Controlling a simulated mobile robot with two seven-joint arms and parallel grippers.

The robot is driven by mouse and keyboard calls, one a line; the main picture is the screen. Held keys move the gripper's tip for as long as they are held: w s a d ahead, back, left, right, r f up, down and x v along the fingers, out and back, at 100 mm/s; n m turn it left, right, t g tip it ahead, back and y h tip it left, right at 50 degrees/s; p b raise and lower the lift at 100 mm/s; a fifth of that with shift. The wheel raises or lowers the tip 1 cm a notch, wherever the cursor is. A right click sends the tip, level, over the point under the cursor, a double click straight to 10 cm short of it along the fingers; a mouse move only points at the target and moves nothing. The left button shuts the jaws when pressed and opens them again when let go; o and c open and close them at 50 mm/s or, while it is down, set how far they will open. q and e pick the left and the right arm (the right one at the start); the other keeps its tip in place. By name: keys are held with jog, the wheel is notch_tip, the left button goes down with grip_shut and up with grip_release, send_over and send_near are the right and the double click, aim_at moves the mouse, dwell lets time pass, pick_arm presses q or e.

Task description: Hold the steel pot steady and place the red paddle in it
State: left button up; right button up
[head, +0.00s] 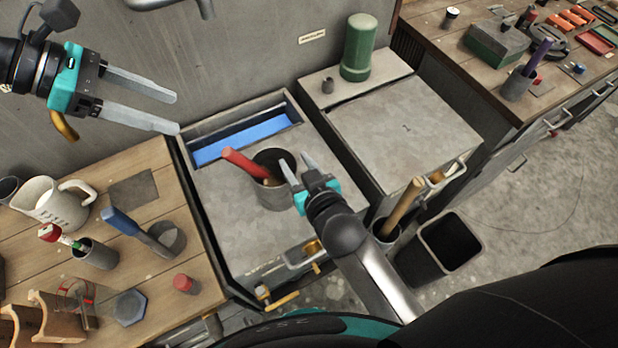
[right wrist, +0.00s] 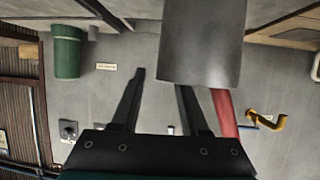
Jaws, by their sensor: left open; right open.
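The steel pot (head: 274,196) stands upright on the grey bench top. The red paddle (head: 243,163) is in the pot, tilted, with its handle leaning out over the left rim; its lower end is hidden inside. My right gripper (head: 298,161) is open at the pot's right rim. In the right wrist view, the pot (right wrist: 203,45) hides one fingertip at its rim and the other finger is outside; I cannot tell whether they touch it. The red handle (right wrist: 225,113) shows behind that finger. My left gripper (head: 178,112) is open and empty, up and left of the pot.
A blue recessed tray (head: 235,144) lies behind the pot. A wooden table (head: 160,270) at left holds a white jug (head: 52,203), a blue-handled tool in a cup (head: 120,222) and other items. A green cylinder (head: 359,48) stands at back right. The right-hand bench top is mostly clear.

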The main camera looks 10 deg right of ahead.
jog(key=v, duration=1.1)
jog(key=shift+s+f, duration=0.1)
